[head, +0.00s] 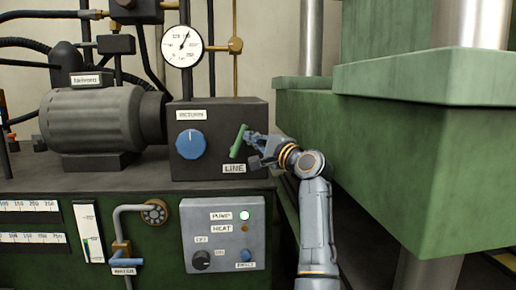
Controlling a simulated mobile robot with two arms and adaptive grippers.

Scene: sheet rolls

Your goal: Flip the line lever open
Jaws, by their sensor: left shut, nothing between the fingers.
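The line lever (238,141) is a green handle on the right part of the dark valve block (215,118), above the LINE label. It stands tilted, its top leaning to the right. My left gripper (251,147) is shut and empty, with its fingertips right beside the lever on its right side. I cannot tell whether they touch it. The lever's pivot is partly hidden by the gripper. My right gripper is not in view.
A blue RETURN knob (190,143) sits left of the lever, and a pressure gauge (182,46) rises above the block. A grey control panel (224,234) with a lit PUMP lamp is below. A large green press (430,130) stands close on the right.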

